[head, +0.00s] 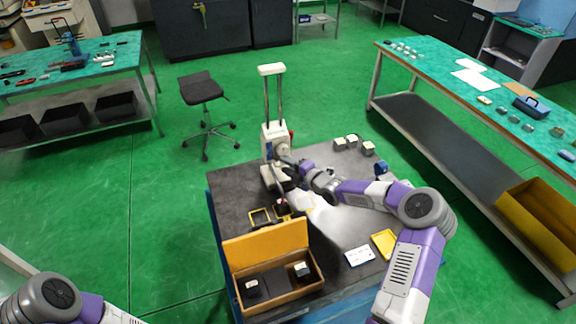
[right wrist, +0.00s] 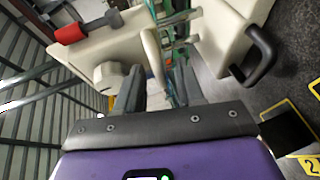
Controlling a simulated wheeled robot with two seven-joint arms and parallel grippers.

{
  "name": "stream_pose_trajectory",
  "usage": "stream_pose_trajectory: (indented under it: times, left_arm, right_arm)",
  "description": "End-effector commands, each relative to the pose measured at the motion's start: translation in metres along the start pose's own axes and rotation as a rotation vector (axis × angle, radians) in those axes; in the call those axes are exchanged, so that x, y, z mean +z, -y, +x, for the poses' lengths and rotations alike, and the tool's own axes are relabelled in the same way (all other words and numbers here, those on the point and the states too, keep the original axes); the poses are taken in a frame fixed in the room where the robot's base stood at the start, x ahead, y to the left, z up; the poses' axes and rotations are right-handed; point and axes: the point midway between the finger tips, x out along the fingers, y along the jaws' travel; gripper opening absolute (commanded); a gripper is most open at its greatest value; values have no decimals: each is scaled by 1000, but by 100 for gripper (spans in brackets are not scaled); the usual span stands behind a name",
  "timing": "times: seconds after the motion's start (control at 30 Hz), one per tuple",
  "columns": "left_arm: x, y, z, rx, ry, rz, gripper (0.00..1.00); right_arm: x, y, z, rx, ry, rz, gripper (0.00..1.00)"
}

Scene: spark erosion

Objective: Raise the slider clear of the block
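A cream stand has two upright rods under a top plate (head: 271,69). The cream slider (head: 271,132) sits low on the rods, with a round knob and a red part on its side. In the right wrist view the slider body (right wrist: 100,48) shows with its red grip (right wrist: 69,34). A pale block-like part with a dark handle (right wrist: 262,55) is to the right; whether it touches the slider is hidden. My right gripper (right wrist: 160,80) is close against the stand, its fingers apart with a narrow cream edge between them; contact is unclear. My left gripper is outside the view.
An open wooden box (head: 271,245) with dark-and-white blocks stands at the table's front. Yellow square frames (head: 260,217) lie behind it. A yellow tray (head: 385,243) and a white card (head: 360,256) are at the right. Small blocks (head: 352,140) stand at the back right.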

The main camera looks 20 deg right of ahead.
Motion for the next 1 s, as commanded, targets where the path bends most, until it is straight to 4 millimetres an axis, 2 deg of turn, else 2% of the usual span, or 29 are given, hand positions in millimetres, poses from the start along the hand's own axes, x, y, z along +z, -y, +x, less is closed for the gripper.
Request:
stream_pose_trajectory:
  times: [0.27,0.5,0.87,1.0]
  left_arm:
    - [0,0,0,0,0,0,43]
    - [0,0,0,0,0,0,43]
    - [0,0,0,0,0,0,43]
    - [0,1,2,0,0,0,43]
  right_arm:
    - [0,0,2,0,1,-1,37]
    - [0,0,2,0,1,0,1]
    - [0,-1,1,0,1,-1,0]
    - [-1,-17,-2,2,0,-7,0]
